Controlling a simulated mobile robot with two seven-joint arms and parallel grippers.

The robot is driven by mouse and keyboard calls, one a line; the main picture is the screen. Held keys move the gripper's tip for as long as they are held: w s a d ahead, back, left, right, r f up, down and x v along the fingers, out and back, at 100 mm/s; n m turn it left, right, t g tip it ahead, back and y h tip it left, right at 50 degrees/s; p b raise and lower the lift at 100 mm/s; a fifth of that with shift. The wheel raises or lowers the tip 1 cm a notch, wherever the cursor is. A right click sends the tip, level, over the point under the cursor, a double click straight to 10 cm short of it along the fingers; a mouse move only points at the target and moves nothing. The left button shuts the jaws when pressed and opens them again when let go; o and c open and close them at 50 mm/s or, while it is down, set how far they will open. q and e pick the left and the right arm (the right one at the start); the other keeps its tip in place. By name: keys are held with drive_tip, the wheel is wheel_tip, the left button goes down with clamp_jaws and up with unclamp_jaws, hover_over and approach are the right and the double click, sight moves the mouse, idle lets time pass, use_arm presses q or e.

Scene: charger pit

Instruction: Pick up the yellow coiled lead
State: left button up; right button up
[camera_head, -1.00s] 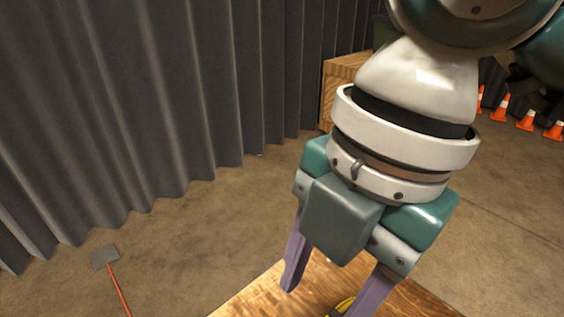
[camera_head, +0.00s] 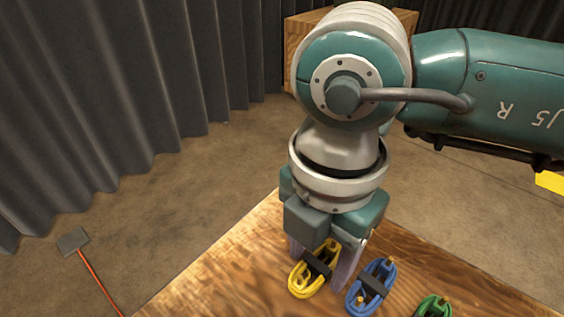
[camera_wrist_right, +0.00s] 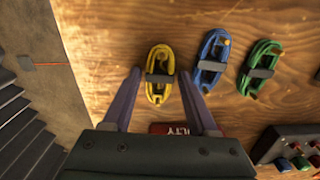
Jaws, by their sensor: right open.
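The yellow coiled lead (camera_head: 302,284) lies on the wooden table, bound by a dark strap around its middle. In the right wrist view the yellow lead (camera_wrist_right: 160,56) lies ahead of and between the finger lines. My right gripper (camera_head: 326,273) points down at the table, its purple fingers apart. In the wrist view the right gripper (camera_wrist_right: 158,78) is open, with nothing held. One finger stands between the yellow lead and the blue lead in the head view. I cannot tell how high the fingertips are above the table. My left gripper is not in view.
A blue coiled lead (camera_head: 371,287) and a green coiled lead (camera_head: 433,308) lie to the right on the table (camera_head: 232,262). The wrist view shows a red label (camera_wrist_right: 175,128) and a dark switch box (camera_wrist_right: 290,146). A wooden crate (camera_head: 297,40) stands behind.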

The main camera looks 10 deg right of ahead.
clamp_jaws()
idle(0.4)
drive_tip(key=shift+r, duration=0.15)
